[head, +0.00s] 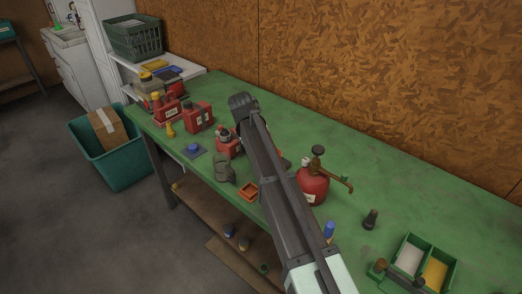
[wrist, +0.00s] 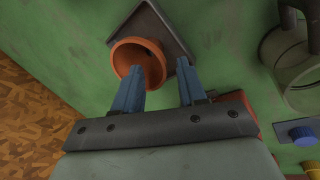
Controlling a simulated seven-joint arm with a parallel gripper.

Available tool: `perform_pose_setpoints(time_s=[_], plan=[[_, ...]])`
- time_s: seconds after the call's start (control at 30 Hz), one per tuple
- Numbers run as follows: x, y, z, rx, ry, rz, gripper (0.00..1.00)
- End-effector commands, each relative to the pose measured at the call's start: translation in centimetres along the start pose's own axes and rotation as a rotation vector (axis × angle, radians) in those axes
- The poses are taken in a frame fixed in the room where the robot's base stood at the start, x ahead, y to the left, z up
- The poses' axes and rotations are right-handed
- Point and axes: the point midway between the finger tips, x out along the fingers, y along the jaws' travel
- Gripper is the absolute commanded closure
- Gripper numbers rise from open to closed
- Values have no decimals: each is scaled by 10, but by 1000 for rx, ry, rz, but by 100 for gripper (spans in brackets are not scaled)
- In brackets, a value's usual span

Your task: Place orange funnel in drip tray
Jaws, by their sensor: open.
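The orange funnel (wrist: 123,49) shows in the wrist view with its round rim towards the camera. It is just beyond my left fingertip and overlaps a dark grey square plate or tray (wrist: 158,22); I cannot tell whether it rests on it. In the head view my arm hides most of this spot. My gripper (wrist: 158,76) is open, with nothing between its two blue-grey fingers. I cannot tell which of these is the drip tray.
An olive can (head: 223,171) and a small red can (head: 226,150) stand left of my arm. A large red pump can (head: 313,186) stands to its right. A blue-topped item (head: 193,148) sits on a grey plate.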

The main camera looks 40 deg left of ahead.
Motion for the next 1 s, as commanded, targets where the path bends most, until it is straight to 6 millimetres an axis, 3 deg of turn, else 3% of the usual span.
perform_pose_setpoints(time_s=[0.2, 0.37, 0.8, 1.0], plan=[[-2, 0, 0, 0, 0, 0, 59], [-15, 0, 0, 0, 0, 0, 59], [-93, 0, -1, 0, 2, 0, 59], [-114, 0, -1, 0, 1, 0, 59]])
